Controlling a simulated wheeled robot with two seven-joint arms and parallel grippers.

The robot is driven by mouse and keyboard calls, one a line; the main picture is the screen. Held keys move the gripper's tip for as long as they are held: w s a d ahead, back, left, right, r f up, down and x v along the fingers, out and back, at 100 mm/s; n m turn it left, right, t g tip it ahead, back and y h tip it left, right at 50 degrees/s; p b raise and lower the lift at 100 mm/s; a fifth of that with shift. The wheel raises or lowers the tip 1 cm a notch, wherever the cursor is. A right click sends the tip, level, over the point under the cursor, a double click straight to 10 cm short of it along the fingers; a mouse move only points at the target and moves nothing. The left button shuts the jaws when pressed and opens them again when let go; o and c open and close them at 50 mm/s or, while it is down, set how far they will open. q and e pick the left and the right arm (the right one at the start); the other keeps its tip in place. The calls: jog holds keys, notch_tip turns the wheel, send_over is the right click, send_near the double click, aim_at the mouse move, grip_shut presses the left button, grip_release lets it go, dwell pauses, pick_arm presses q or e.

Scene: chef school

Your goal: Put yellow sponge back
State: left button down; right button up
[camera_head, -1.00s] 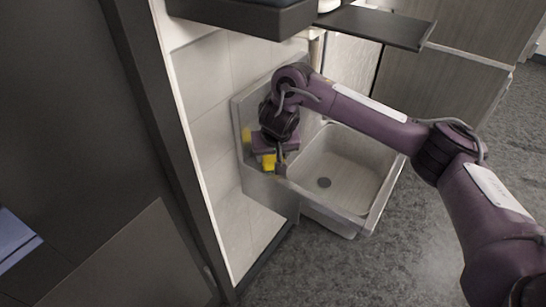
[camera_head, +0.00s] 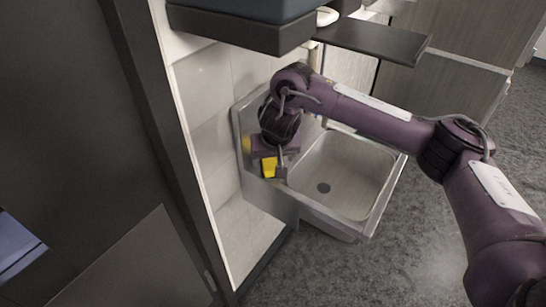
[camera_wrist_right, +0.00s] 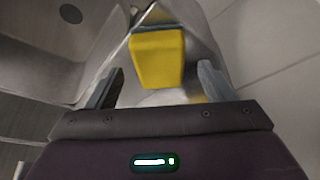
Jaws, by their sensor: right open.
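The yellow sponge (camera_head: 269,167) is at the left side of the metal sink, partly hidden by my right gripper. In the right wrist view the sponge (camera_wrist_right: 157,55) lies just ahead of and between the two fingertips, with gaps on both sides. My right gripper (camera_wrist_right: 159,72) is open and points at it. In the head view the right gripper (camera_head: 269,174) is at the sink's left edge. I cannot tell exactly what the sponge rests on. My left gripper is not in view.
The metal sink (camera_head: 345,180) basin looks empty. A second yellow patch (camera_head: 246,143) shows left of the gripper, by the sink's raised back. A dark shelf (camera_head: 375,39) overhangs above. A tiled wall stands left; open grey floor (camera_head: 420,235) lies to the right.

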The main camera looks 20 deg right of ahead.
pick_arm(q)
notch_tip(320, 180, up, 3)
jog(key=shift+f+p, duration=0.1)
jog(key=shift+p, duration=0.85)
pick_arm(e)
jog(key=v, duration=0.5)
jog(key=shift+s+r, duration=0.1)
jog(key=shift+r, duration=0.05)
